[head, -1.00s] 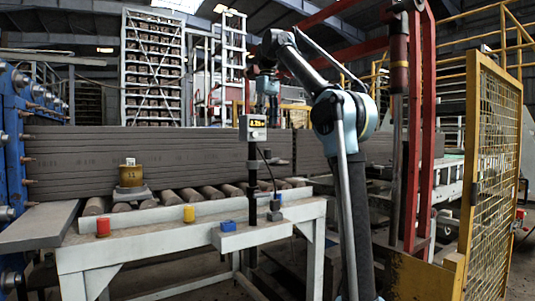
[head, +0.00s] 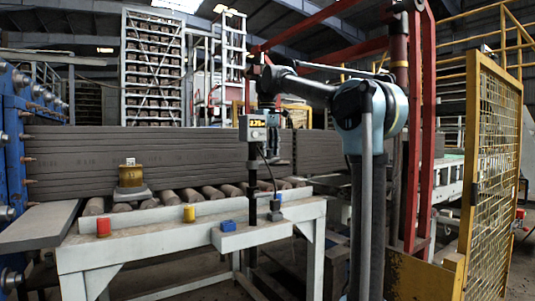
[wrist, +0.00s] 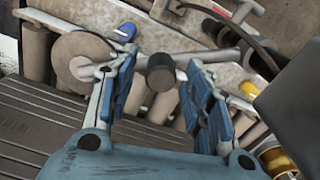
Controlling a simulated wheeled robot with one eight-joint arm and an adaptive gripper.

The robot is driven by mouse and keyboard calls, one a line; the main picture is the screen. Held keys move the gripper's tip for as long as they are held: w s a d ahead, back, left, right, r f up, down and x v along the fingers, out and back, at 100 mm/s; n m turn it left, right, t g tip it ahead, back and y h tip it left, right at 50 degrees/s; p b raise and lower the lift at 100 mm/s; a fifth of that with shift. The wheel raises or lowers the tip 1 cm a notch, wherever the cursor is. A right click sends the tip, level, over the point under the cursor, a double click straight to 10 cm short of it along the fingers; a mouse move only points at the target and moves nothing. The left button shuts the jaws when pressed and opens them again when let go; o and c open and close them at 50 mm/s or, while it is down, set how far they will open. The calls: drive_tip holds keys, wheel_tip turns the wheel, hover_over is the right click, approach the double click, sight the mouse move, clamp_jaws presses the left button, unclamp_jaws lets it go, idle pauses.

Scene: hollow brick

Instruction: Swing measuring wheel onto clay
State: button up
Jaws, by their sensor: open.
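The measuring wheel (wrist: 82,60) is a brown disc on a grey bar with a dark round knob (wrist: 160,72), seen in the wrist view. My gripper (wrist: 162,62) is open, with its blue fingers on either side of the knob. I cannot tell whether they touch it. The disc lies near the edge of the clay (wrist: 40,118), and contact is not clear. In the head view the ribbed grey-brown clay (head: 90,160) runs behind the rollers. The wheel is not clearly visible there, and my gripper is mostly hidden behind the display post.
A display box (head: 254,128) stands on a black post at the table (head: 150,240). A yellow mesh fence (head: 490,160) stands at right.

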drive_tip(key=shift+f, duration=0.25)
clamp_jaws()
